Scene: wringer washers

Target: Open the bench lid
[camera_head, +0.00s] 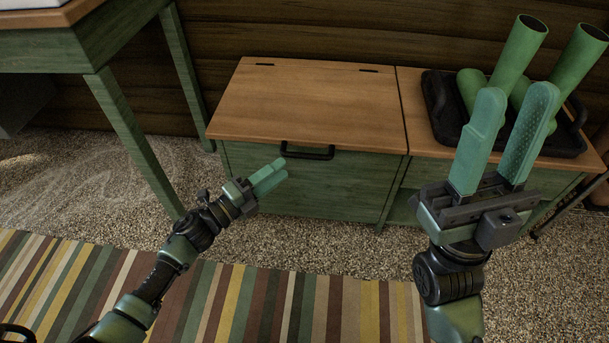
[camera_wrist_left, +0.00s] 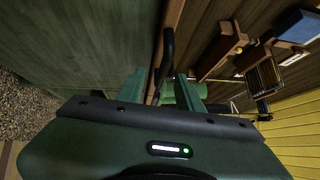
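The bench (camera_head: 300,180) is green with an orange-brown wooden lid (camera_head: 310,105) on its left part. The lid lies flat and shut, with two dark hinges at its back edge. A black bar handle (camera_head: 307,151) is at the front, just below the lid's front edge; it also shows in the left wrist view (camera_wrist_left: 167,52). My left gripper (camera_head: 282,168) is just below and left of the handle, its fingers apart with nothing between them. Contact with the handle cannot be told. My right gripper (camera_head: 515,92) is open and empty, raised in front of the bench's right part.
A black tray (camera_head: 439,103) with several green cylinders (camera_head: 519,48) stands on the bench's right part. A green-legged table (camera_head: 125,125) stands at the left. A striped rug (camera_head: 250,305) lies on the speckled floor in front. A wooden wall is behind the bench.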

